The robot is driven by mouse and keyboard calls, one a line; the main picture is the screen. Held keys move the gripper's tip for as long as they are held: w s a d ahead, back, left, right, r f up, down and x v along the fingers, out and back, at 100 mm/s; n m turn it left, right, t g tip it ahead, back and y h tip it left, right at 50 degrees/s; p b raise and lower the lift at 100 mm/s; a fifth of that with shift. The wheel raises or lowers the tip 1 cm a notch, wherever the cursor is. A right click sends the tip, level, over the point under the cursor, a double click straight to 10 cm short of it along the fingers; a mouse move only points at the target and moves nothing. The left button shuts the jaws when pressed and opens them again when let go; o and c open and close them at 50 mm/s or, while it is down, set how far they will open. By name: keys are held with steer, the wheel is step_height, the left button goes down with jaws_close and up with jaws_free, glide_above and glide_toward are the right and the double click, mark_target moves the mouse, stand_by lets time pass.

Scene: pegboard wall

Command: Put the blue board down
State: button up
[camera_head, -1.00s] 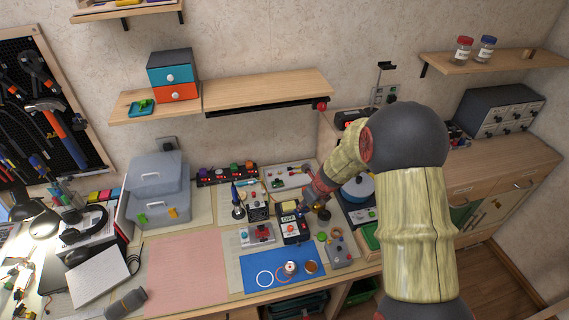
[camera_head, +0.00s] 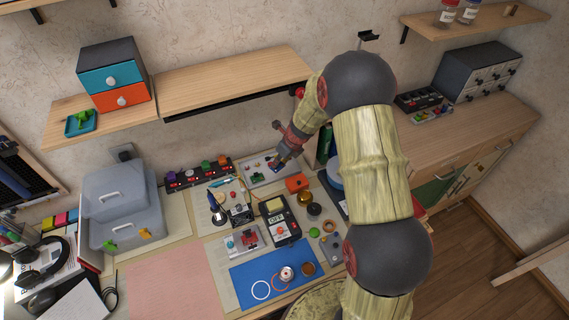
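My gripper (camera_head: 279,164) is small in the head view, at the end of my arm, with its fingertips low over the pale grey board (camera_head: 256,172) at the back of the bench. A small dark blue patch (camera_head: 276,169) shows at the fingertips. It may be the blue board, but it is too small to tell whether the fingers hold it or whether it touches the grey board. The gap between the fingers cannot be made out. A large blue mat (camera_head: 262,273) lies flat at the front of the bench, with rings and small round parts on it.
A black meter (camera_head: 279,221), an orange block (camera_head: 297,183) and a brass-topped round part (camera_head: 305,199) stand close in front of the gripper. A row of coloured parts (camera_head: 198,173) lies to its left. The wooden shelf (camera_head: 221,78) overhangs behind. The pink mat (camera_head: 173,285) is clear.

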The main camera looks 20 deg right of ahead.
steer(key=w+d+f, duration=0.1)
steer(key=d+f, duration=0.1)
steer(key=w+d+f+b, duration=0.1)
steer(key=w+d+f, duration=0.1)
steer(key=w+d+f+b, duration=0.1)
steer(key=w+d+f, duration=0.1)
steer(key=f, duration=0.1)
steer(key=shift+w+d, duration=0.2)
steer(key=shift+d, duration=0.05)
steer(key=shift+w+d+f+b, duration=0.15)
steer(key=shift+f+b, duration=0.25)
steer(key=shift+f, duration=0.55)
steer(key=shift+w+d+f+b, duration=0.15)
steer(key=shift+f+b, duration=0.2)
steer(key=shift+f, duration=0.6)
steer(key=shift+f, duration=0.2)
steer(key=o, duration=0.8)
